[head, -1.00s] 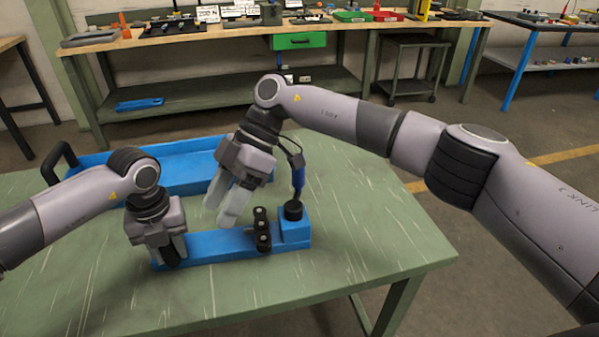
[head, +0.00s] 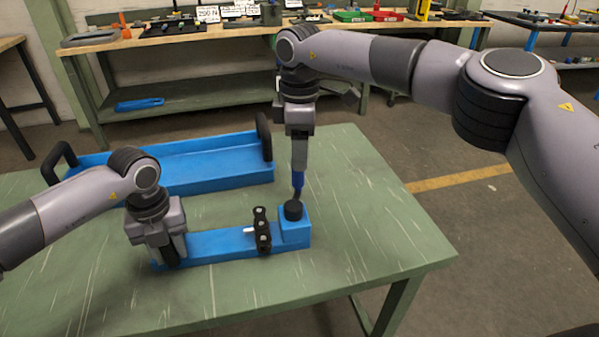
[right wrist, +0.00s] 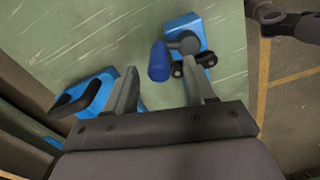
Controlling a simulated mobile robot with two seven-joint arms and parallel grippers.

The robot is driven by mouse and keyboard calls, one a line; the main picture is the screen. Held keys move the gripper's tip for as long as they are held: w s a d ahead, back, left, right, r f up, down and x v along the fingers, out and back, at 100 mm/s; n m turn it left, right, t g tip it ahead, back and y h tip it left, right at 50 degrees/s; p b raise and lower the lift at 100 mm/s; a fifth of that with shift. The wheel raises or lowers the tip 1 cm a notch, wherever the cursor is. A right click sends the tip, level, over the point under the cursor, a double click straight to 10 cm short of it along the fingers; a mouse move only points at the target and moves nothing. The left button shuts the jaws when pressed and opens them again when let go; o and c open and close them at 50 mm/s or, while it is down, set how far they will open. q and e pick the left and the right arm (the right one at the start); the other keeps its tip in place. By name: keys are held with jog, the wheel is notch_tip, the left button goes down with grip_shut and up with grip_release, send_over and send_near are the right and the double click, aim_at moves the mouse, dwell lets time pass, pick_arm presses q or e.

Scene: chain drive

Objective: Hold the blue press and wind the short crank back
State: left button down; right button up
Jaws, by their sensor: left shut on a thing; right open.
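The blue press (head: 215,244) lies on the green table, a long blue bar with a raised block (head: 295,231) at its right end. A dark round hub (head: 293,210) sits on the block. The short crank's upright blue handle (head: 298,181) stands just behind the hub; in the right wrist view the blue handle (right wrist: 159,62) shows beside the hub. My left gripper (head: 168,258) is shut at the bar's left end, around a dark part mostly hidden by its fingers. My right gripper (head: 299,163) is open above the handle, pointing down; its fingers (right wrist: 163,85) stand either side of it.
A black chain piece (head: 262,231) with a white pin stands across the bar beside the block. A blue tray (head: 190,178) with black handles lies behind the press. The table (head: 360,230) is clear to the right and in front. A workbench (head: 220,40) stands farther back.

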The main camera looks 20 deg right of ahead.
notch_tip(320, 180, down, 6)
jog(key=shift+f, duration=0.1)
grip_shut()
